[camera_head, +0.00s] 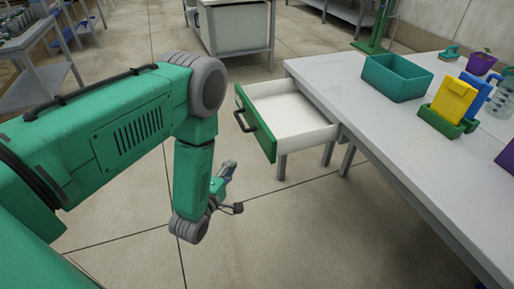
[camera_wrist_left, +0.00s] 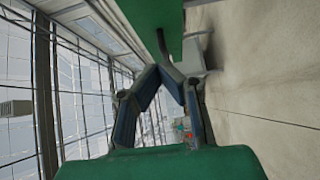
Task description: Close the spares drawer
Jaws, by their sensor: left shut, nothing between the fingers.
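The spares drawer (camera_head: 292,112) stands pulled out from the left end of the grey table. Its green front (camera_head: 256,124) carries a dark handle (camera_head: 243,121), and its white inside looks empty. My left gripper (camera_head: 230,167) is shut and empty, below and to the left of the drawer front in the head view, apart from the handle. In the left wrist view the fingers (camera_wrist_left: 168,72) come together with nothing between them. A green panel (camera_wrist_left: 152,18), probably the drawer front, is at the top there. My right gripper is not in view.
A white cabinet (camera_head: 238,27) stands at the back. The floor around the drawer is clear.

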